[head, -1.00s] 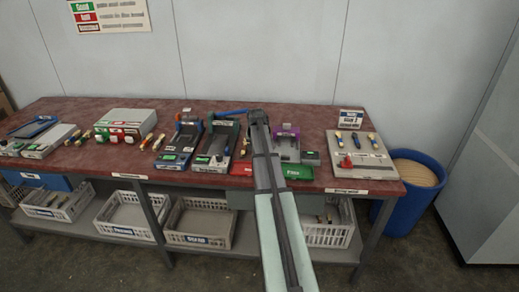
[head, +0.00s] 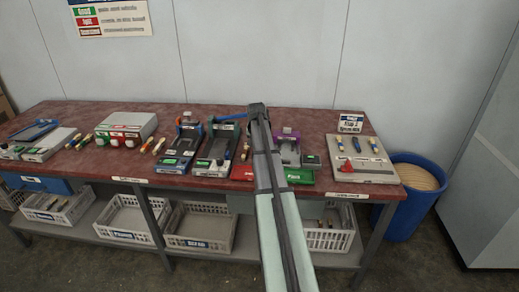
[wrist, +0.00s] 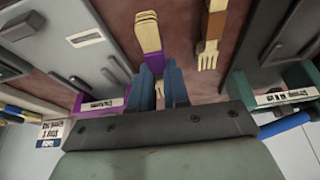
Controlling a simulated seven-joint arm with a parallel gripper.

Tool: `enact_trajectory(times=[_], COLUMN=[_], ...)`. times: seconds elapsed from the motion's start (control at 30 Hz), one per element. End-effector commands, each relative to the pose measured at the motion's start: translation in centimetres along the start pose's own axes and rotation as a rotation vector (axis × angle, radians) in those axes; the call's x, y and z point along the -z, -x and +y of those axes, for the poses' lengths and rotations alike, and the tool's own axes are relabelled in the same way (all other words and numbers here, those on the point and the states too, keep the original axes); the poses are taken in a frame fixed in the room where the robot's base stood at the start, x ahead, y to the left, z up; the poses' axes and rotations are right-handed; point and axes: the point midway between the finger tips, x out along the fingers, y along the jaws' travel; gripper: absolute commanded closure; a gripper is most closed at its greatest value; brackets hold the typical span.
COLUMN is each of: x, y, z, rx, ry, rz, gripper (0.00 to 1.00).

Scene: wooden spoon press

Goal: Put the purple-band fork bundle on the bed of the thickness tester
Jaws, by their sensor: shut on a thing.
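The purple-band fork bundle (wrist: 150,40) is pale wood with a purple wrap. It sits between the blue fingers of my gripper (wrist: 160,82) in the wrist view, which are shut on it, with its fork tips showing between them. In the head view my arm hides the bundle and fingers; only the top of my gripper (head: 257,108) shows. A grey device with a purple end (head: 291,134) stands just right of my arm; it is at left in the wrist view (wrist: 97,103). Device labels are too small to read, so I cannot tell which is the thickness tester.
A second fork bundle with a brown band (wrist: 212,30) lies beside the held one. A green-ended device (head: 217,148) stands left of my arm. A red tray (head: 242,172) and a green tray (head: 299,177) lie at the table's front edge. A grey board (head: 358,168) lies at right.

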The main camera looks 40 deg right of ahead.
Motion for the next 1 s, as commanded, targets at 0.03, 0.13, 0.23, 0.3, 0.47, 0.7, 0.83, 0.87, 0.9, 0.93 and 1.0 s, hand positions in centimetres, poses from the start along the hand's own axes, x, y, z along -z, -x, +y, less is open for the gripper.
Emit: enact_trajectory(times=[0.03,0.13,0.23,0.3,0.47,0.7,0.83,0.87,0.9,0.93,1.0], x=[0.5,1.1,1.6,1.9,2.6,3.9,4.1,4.1,4.1,4.0,3.7], y=[0.9,2.4,3.7,4.4,5.2,5.8,6.3,6.4,6.5,6.7,7.0], z=[0.0,0.0,0.0,0.0,1.5,8.2,11.2,11.7,12.3,12.8,12.6], rx=[0.001,0.001,0.001,0.0,-0.007,-0.033,-0.034,-0.032,-0.03,-0.026,-0.006], ry=[0.0,0.0,0.0,0.0,-0.017,-0.091,-0.129,-0.132,-0.135,-0.133,-0.097], rz=[0.003,0.001,0.002,0.0,0.001,0.011,0.015,0.015,0.015,0.015,0.01], gripper=[1.0,1.0,1.0,1.0,1.0,1.0,1.0,1.0,1.0,1.0,1.0])
